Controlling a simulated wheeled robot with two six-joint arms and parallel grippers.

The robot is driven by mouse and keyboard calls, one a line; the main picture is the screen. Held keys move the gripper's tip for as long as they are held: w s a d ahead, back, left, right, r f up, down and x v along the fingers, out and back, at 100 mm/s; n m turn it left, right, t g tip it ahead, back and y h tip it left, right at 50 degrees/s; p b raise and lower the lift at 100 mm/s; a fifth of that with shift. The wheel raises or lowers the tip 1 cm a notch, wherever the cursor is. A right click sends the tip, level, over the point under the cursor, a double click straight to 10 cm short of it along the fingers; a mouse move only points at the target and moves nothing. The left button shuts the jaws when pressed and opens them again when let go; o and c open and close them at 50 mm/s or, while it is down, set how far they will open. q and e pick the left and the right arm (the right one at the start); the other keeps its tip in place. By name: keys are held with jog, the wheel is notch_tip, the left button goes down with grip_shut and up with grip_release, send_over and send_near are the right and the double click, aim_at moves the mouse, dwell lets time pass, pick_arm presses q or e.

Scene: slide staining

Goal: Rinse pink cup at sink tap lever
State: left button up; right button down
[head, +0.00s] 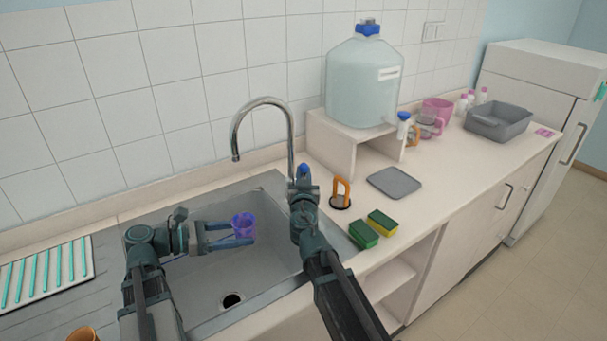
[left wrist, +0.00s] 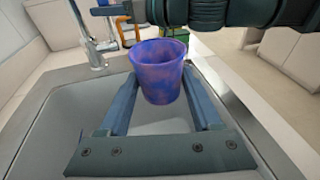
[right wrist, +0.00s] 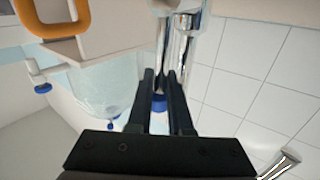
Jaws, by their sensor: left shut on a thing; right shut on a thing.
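A purple-blue cup with pinkish patches (head: 243,225) is upright over the sink basin (head: 225,270). My left gripper (head: 236,233) is shut on it, one finger on each side; the left wrist view shows the cup (left wrist: 160,75) between the fingers. The chrome tap (head: 262,102) arches above the basin, its spout left of and above the cup. No water shows below the spout. My right gripper (head: 303,182) is shut on the blue-tipped tap lever at the tap's base; the blue tip (right wrist: 158,103) shows between its fingers.
Green and yellow sponges (head: 381,222), an orange-handled item (head: 341,193) and a grey mat (head: 394,182) lie right of the sink. A large water bottle (head: 363,75) stands on a white stand (head: 345,138). A pink mug (head: 437,108) and grey tub (head: 498,121) are farther right.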

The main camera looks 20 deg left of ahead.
pick_arm(q)
jog(key=shift+r, duration=0.1)
pick_arm(e)
jog(key=shift+w+r, duration=0.1)
pick_arm(q)
jog(key=shift+r+p, duration=0.5)
jog(key=shift+p, duration=0.05)
pick_arm(e)
jog(key=shift+w+d+r+m, duration=0.1)
jog(key=shift+w+d+m, duration=0.15)
jog(key=shift+m, duration=0.15)
pick_arm(q)
jog(key=shift+r, duration=0.25)
pick_arm(e)
jog(key=shift+w+g, duration=0.2)
jog(key=shift+g, duration=0.2)
jog(key=c, duration=0.8)
grip_release()
jog(key=shift+d, duration=0.1)
jog(key=shift+c, duration=0.2)
jog(key=shift+s, duration=0.15)
pick_arm(q)
jog(key=shift+r+p, duration=0.4)
jog(key=shift+p, duration=0.25)
pick_arm(e)
jog(key=v, duration=1.1)
jog(key=shift+s, duration=0.45)
